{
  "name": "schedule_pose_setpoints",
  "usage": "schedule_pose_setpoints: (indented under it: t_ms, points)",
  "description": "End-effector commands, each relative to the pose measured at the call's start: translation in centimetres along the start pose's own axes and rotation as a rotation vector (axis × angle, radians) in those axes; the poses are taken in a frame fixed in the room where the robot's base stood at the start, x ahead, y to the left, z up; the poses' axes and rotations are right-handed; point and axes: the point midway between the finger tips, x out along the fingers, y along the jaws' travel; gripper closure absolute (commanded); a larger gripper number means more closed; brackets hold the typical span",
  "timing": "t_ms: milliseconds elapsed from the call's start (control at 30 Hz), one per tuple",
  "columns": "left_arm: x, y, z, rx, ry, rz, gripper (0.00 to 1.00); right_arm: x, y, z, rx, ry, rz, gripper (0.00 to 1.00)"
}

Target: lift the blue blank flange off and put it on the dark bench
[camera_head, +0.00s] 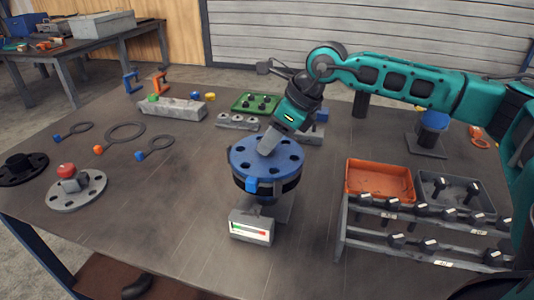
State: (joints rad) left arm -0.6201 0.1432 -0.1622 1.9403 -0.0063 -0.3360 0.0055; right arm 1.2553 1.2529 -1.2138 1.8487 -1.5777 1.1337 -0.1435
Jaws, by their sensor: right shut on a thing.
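The blue blank flange (285,163), a round disc with several bolt holes, lies level at the top of the pipe in the middle of the dark bench (170,225). A black flange (283,185) shows right under it; I cannot tell whether there is a gap between them. A blue tab (252,186) shows at its front edge. My right gripper (267,146) comes down from above, tilted, and is shut at the middle of the blue blank flange. Its fingertips hide the part that they grip. My left gripper is not in view.
A box with a red-green gauge (250,232) stands in front of the pipe. An orange tray (379,180) and a bolt rack (420,240) stand right. A grey flange with a red knob (76,190) and rings (125,132) lie left. The bench's front left is clear.

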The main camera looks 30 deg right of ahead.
Motion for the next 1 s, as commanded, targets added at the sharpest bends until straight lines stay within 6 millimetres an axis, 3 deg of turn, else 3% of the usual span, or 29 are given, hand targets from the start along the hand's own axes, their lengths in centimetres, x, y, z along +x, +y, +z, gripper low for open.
schedule_pose_setpoints:
  t_ms: [100, 667, 867, 1000]
  points:
    - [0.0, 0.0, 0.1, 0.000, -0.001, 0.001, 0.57, 0.1, 0.0, -0.1, 0.000, 0.003, 0.001, 1.00]
    - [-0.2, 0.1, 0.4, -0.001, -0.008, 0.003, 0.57, -0.4, 0.0, 0.3, -0.001, -0.001, -0.001, 1.00]
    - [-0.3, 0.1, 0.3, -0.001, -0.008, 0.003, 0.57, -2.3, 0.0, 1.5, -0.002, -0.005, -0.001, 1.00]
    - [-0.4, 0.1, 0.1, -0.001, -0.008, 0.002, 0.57, -5.0, 0.0, 3.1, -0.002, -0.007, -0.003, 1.00]
